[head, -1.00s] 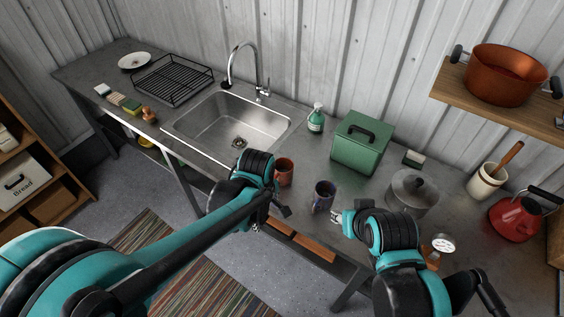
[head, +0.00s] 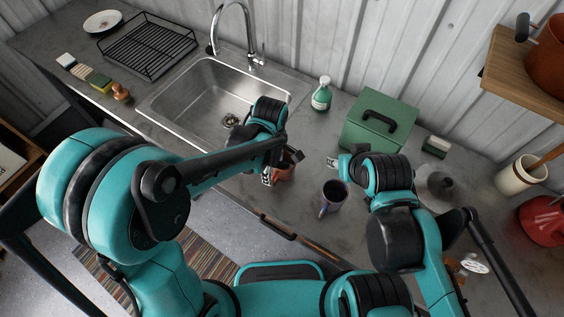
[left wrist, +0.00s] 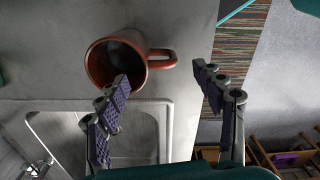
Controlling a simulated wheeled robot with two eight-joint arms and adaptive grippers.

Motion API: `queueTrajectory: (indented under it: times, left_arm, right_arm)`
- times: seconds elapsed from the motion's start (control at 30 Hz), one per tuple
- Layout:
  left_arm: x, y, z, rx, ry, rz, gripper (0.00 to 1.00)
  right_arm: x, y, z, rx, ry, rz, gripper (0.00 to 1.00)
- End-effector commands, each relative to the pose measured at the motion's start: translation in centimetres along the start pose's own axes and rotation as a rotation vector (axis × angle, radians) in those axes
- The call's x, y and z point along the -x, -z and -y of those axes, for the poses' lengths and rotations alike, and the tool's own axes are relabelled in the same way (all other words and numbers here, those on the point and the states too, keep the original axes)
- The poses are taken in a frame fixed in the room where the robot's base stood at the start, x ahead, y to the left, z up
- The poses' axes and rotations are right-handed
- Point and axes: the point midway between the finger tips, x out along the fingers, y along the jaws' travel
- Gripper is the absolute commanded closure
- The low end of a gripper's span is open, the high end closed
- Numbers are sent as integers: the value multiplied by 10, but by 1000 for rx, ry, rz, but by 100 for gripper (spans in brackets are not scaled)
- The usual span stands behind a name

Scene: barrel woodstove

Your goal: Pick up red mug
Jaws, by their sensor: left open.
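The red mug (head: 286,174) stands on the grey counter in front of the sink, partly hidden by my left gripper (head: 282,163) in the head view. In the left wrist view the red mug (left wrist: 98,62) shows its open rim, with its handle pointing right. My left gripper (left wrist: 162,78) is open and empty. One finger overlaps the mug's opening in the picture, the other is right of the handle, and the handle shows between them. Contact cannot be told. My right gripper (head: 333,162) is above the counter to the right; its fingers are too small to judge.
A dark mug (head: 334,194) stands close to the right of the red mug. The sink (head: 205,98) is at left, with a drying rack (head: 150,45) beyond.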

Motion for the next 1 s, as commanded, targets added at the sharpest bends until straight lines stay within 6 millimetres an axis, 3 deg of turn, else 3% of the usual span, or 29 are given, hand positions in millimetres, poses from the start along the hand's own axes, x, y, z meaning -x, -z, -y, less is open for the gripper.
queueTrajectory:
  times: [0.6, 0.9, 1.0]
  left_arm:
    - [-75, -2, 3, 0, 0, 0, 32]
    - [-79, -2, 3, 0, 0, 0, 32]
    - [-79, -2, 3, 0, 0, 0, 58]
  right_arm:
    - [-17, -12, 0, 0, 0, 0, 60]
    - [-17, -12, 0, 0, 0, 0, 60]
    - [-17, -12, 0, 0, 0, 0, 60]
